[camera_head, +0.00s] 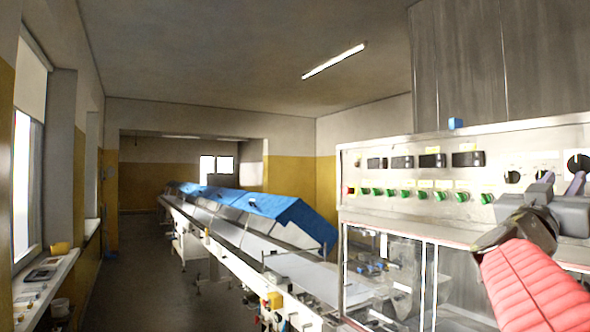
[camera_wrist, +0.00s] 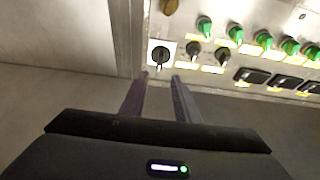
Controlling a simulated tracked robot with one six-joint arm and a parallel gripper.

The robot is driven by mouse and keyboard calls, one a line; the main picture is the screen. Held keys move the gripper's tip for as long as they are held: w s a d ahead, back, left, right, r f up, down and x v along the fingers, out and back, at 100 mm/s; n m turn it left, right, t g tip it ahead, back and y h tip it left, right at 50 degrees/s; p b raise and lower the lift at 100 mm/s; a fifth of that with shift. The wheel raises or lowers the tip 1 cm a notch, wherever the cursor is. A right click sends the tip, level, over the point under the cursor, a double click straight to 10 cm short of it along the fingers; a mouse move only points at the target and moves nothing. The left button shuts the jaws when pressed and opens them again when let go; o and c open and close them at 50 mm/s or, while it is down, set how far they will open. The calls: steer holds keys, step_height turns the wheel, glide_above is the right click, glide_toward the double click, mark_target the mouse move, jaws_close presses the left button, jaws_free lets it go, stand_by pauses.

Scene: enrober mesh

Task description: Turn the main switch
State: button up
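The likely main switch is a black rotary knob (camera_head: 578,162) on a white square plate, at the right end of the control panel in the head view. In the wrist view, which shows the panel upside down, the knob (camera_wrist: 160,56) is just beyond my fingertips, with its pale pointer line facing down in the picture. My gripper (camera_head: 562,180) is in front of the panel in the head view, partly covering it. In the wrist view its two fingers (camera_wrist: 160,76) are apart with nothing between them. They do not appear to touch the knob.
Two smaller black knobs (camera_wrist: 193,48) (camera_wrist: 222,56) sit beside the switch, one close to a fingertip. A conveyor with blue covers (camera_head: 290,216) runs along the room.

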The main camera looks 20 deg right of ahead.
mark_target(576, 162)
steer(key=x, duration=0.9)
steer(key=shift+f, duration=0.1)
steer(key=shift+c, duration=0.5)
jaws_close()
